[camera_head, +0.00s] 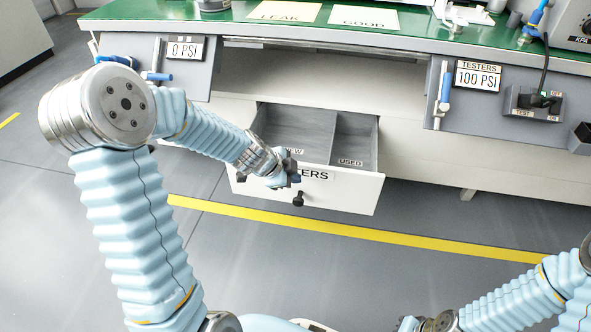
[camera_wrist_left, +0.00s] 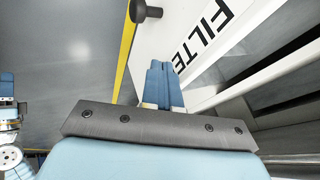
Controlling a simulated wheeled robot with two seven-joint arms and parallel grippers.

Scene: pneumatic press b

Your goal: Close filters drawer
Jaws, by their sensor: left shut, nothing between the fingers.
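The white filters drawer (camera_head: 345,188) stands pulled out below the green workbench in the head view. Its grey inside has a divider and labels, one reading "USED", and looks empty. A dark round knob (camera_head: 298,199) sits on its front, and the knob also shows at the top of the left wrist view (camera_wrist_left: 146,11). My left gripper (camera_head: 291,174) is shut and empty, at the drawer's front, covering part of the "FILTERS" label. In the left wrist view its blue fingers (camera_wrist_left: 163,82) are together beside the lettered front; I cannot tell whether they touch it. My right gripper (camera_head: 407,325) is at the bottom edge, mostly cut off.
The green bench top (camera_head: 275,32) holds "LEAK" and "GOOD" sheets. Grey panels with a "0 PSI" sign (camera_head: 185,48) and a "100 PSI" sign (camera_head: 478,77) hang on either side of the drawer. The floor before the drawer, with a yellow line (camera_head: 330,229), is clear.

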